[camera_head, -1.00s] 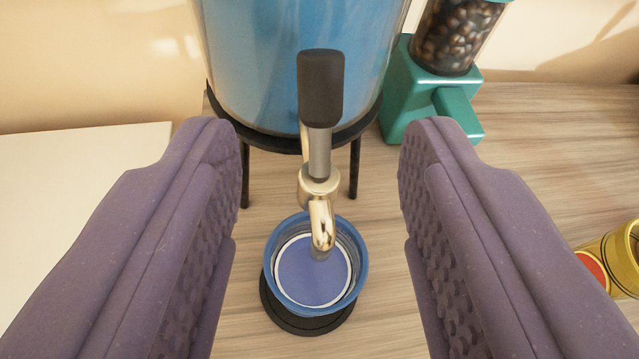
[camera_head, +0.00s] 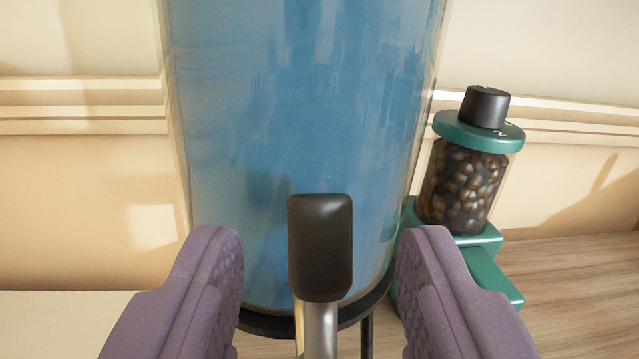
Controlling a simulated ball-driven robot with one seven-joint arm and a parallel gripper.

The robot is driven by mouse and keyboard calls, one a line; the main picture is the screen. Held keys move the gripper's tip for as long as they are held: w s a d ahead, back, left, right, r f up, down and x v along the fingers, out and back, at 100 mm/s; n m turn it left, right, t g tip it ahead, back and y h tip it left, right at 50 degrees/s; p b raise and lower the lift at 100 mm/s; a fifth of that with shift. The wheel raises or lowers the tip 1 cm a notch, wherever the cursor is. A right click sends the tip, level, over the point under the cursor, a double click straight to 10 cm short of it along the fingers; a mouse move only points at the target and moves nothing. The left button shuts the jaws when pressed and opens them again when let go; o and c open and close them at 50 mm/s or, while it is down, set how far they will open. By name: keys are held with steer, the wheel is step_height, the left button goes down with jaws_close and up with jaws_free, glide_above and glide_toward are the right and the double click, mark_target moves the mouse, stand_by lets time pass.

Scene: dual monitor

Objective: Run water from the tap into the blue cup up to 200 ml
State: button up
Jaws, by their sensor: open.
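The tap's black lever handle (camera_head: 320,247) stands upright in the middle of the view, in front of a large clear water tank (camera_head: 305,110) filled with blue-looking water. Below the handle only the top of the tap's metal stem (camera_head: 318,327) shows. My gripper (camera_head: 319,255) is open, with one purple finger on each side of the handle and a gap on both sides. It does not touch the handle as far as I can see. The blue cup and the spout are below the picture's edge and out of view now.
A teal coffee grinder (camera_head: 478,137) with a jar of beans stands just right of the tank, behind my right finger. Wooden counter (camera_head: 575,275) is clear at the right. A pale wall with a ledge (camera_head: 80,105) is behind.

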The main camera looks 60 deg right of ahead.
steer(key=shift+x, duration=0.85)
